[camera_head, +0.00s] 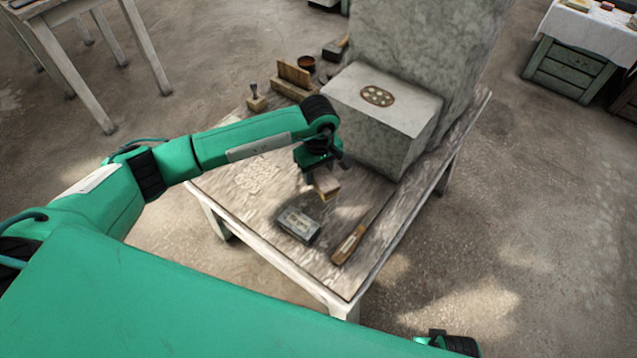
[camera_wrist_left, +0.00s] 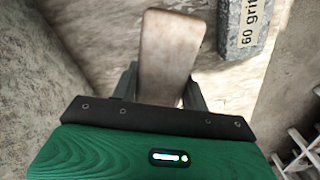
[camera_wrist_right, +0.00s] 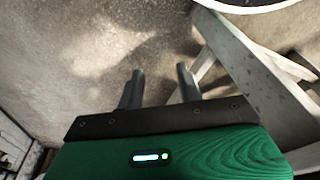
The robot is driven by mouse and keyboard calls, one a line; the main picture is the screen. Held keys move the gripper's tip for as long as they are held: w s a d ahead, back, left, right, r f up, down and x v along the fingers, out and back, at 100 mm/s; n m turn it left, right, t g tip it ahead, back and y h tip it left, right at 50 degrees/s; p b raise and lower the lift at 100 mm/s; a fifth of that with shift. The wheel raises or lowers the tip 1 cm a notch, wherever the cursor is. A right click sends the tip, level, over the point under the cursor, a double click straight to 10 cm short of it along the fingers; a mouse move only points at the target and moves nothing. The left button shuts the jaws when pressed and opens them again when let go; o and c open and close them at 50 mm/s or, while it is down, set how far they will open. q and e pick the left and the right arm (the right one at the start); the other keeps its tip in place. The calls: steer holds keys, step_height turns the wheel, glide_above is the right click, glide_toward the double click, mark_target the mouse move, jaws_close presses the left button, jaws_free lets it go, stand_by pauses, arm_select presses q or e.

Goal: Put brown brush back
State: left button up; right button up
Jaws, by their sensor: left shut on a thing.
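My left gripper (camera_head: 319,172) is over the worktable and shut on the brown brush (camera_head: 327,185). The brush is a small wooden block with a paler lower part. In the left wrist view the brush (camera_wrist_left: 168,50) shows its smooth brown back between the fingers, above the table top. Whether it touches the table is hard to tell. My right gripper (camera_wrist_right: 158,85) has its two fingers apart with nothing between them, over bare floor beside a white table leg.
On the table (camera_head: 262,235) lie a grey sanding block (camera_head: 298,224) marked 60 grit and a long tool with a wooden handle (camera_head: 349,245). A stone block (camera_head: 385,125) stands at the back. A wooden rack (camera_head: 294,76), small bowl (camera_head: 306,63) and small stamp-like tool (camera_head: 257,102) stand back left.

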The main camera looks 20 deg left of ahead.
arm_select(q)
steer(key=shift+f, duration=2.8)
steer(key=shift+f, duration=0.15)
steer(key=o, duration=0.9)
arm_select(e)
steer(key=shift+r, duration=0.4)
steer(key=shift+f, duration=0.1)
arm_select(q)
steer(key=shift+r, duration=0.2)
step_height(320, 180, up, 5)
steer(key=shift+w+f, duration=0.1)
steer(key=shift+f, duration=0.1)
step_height(320, 180, up, 7)
steer(key=shift+r, duration=0.2)
arm_select(e)
steer(key=shift+w+r, duration=0.2)
